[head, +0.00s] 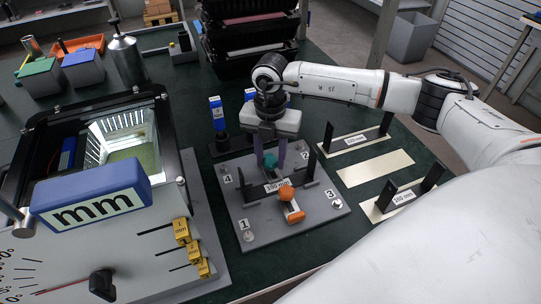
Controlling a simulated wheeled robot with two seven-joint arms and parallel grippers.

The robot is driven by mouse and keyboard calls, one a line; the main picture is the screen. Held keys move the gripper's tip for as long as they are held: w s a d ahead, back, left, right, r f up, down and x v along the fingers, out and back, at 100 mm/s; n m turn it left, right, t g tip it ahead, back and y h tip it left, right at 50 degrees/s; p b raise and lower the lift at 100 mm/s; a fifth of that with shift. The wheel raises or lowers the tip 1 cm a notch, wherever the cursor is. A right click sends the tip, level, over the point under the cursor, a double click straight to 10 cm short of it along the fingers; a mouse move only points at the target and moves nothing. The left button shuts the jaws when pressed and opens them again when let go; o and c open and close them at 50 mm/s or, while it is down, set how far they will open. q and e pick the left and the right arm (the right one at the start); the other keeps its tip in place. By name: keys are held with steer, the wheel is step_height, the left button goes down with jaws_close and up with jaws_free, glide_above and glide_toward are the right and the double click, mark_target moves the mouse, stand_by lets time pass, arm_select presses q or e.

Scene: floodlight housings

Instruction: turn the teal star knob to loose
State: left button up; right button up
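The teal star knob (269,160) stands near the back middle of a grey fixture plate (238,208). My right gripper (270,164) reaches down over it from above. Its two purple fingers are spread, one on each side of the knob. The knob looks narrower than the gap, but contact is hard to judge at this size. The knob's pointer and any loose or tight marking are hidden or too small to read. My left gripper is not in view.
Pale strips (375,169) lie at right.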

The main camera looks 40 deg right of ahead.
steer(key=c, duration=0.6)
